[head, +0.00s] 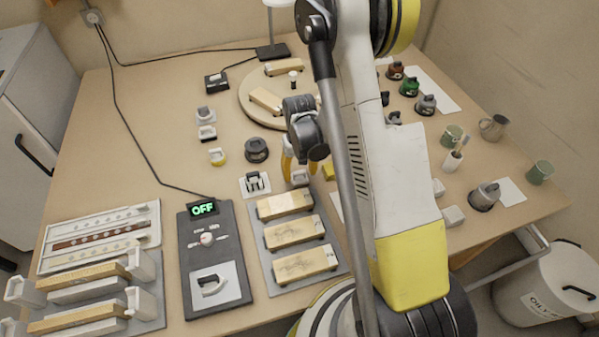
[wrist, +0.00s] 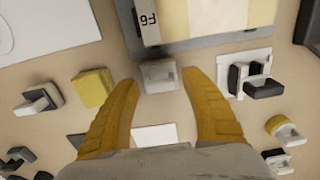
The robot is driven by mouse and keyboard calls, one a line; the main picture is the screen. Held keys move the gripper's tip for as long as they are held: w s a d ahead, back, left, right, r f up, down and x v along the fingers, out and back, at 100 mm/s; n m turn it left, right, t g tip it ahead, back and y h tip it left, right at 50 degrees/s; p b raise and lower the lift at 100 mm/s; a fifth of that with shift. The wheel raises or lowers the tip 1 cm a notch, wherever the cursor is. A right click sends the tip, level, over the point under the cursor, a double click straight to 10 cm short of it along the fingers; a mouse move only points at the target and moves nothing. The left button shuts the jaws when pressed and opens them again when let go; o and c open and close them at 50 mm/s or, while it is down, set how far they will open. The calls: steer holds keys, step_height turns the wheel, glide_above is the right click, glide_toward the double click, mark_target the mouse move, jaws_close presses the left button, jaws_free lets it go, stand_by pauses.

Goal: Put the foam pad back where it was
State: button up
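My gripper (wrist: 158,78) is open, its two yellow fingers spread wide in the wrist view. A small pale grey block (wrist: 158,75) lies between the fingertips, with a gap on each side. In the head view the fingers show beside this block (head: 299,177), at the far end of the grey tray of bars, partly hidden by my arm. A yellow block (wrist: 92,88) lies left of the fingers in the wrist view; in the head view it shows partly behind my arm (head: 328,172). I cannot tell for certain which piece is the foam pad.
The grey tray (head: 264,254) holds three wooden bars. A black-and-white clamp-like piece (head: 255,184) stands close to the gripper. A control box (head: 214,250) reading OFF is to the left. A round board (head: 251,105), several small pots and cups stand farther back.

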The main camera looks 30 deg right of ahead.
steer(key=shift+r, duration=0.15)
step_height(320, 180, up, 12)
steer(key=r+p, duration=0.1)
steer(key=p, duration=0.4)
step_height(320, 180, up, 14)
steer(key=n+t, duration=0.1)
steer(key=t, duration=0.2)
glide_above(299, 172)
steer(key=s+a, duration=0.5)
steer(key=s+a+r+n+t, duration=0.1)
steer(key=s+a+r+t, duration=0.3)
steer(key=s, duration=0.6)
step_height(299, 172, up, 3)
steer(key=shift+a+f, duration=0.1)
steer(key=shift+a, duration=0.5)
steer(key=shift+w, duration=0.1)
